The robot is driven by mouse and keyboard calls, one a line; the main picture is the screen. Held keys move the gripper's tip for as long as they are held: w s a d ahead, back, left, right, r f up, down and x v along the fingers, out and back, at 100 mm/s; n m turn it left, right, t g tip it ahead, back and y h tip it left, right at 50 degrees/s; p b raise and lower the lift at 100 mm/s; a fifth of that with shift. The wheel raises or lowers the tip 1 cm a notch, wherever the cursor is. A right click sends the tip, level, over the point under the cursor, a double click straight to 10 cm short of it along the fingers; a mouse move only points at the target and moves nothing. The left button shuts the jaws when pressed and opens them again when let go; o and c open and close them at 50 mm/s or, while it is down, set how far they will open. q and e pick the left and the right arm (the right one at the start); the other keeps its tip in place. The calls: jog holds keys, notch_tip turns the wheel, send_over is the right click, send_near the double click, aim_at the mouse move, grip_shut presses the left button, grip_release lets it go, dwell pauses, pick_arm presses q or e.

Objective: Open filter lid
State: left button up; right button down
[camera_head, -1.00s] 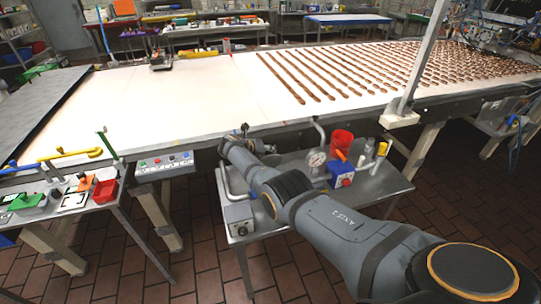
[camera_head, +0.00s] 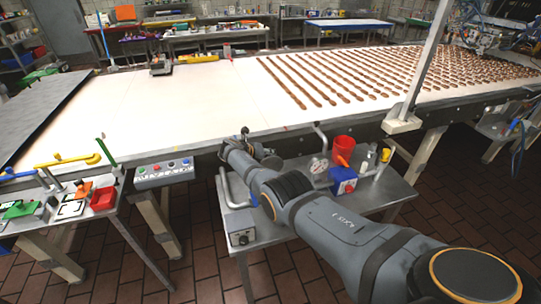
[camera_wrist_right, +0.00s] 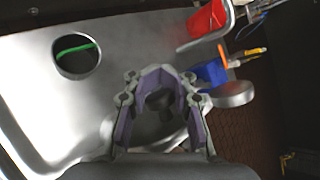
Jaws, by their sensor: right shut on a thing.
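My right arm reaches in from the lower right of the head view, and its wrist end (camera_head: 243,155) is over the steel side table. The fingertips cannot be made out there. In the right wrist view my right gripper (camera_wrist_right: 160,88) is shut on a dark knob (camera_wrist_right: 158,101), which sits between its purple-padded fingers. Under the knob is a dark round part (camera_wrist_right: 163,127), apparently the filter lid, mostly hidden by the gripper. Whether it is raised cannot be told. My left gripper is not in view.
The steel side table (camera_head: 392,192) holds a red bucket (camera_head: 340,147), a blue box (camera_head: 343,180) and a gauge (camera_head: 318,166). A bent steel pipe (camera_head: 224,190) stands by my right wrist. The wide conveyor (camera_head: 200,100) lies behind. In the wrist view a round opening (camera_wrist_right: 77,52) has a green strip inside.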

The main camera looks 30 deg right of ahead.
jog(key=shift+a+f, duration=0.45)
dwell(0.4)
jog(key=c, duration=1.5)
grip_release()
jog(key=o, duration=0.4)
jog(key=shift+w+a, duration=0.15)
jog(key=shift+w, duration=0.05)
jog(key=shift+r, duration=0.1)
jog(key=shift+r, duration=0.15)
jog(key=v, duration=1.1)
jog(key=shift+a+r, duration=0.25)
jog(key=shift+s, duration=0.15)
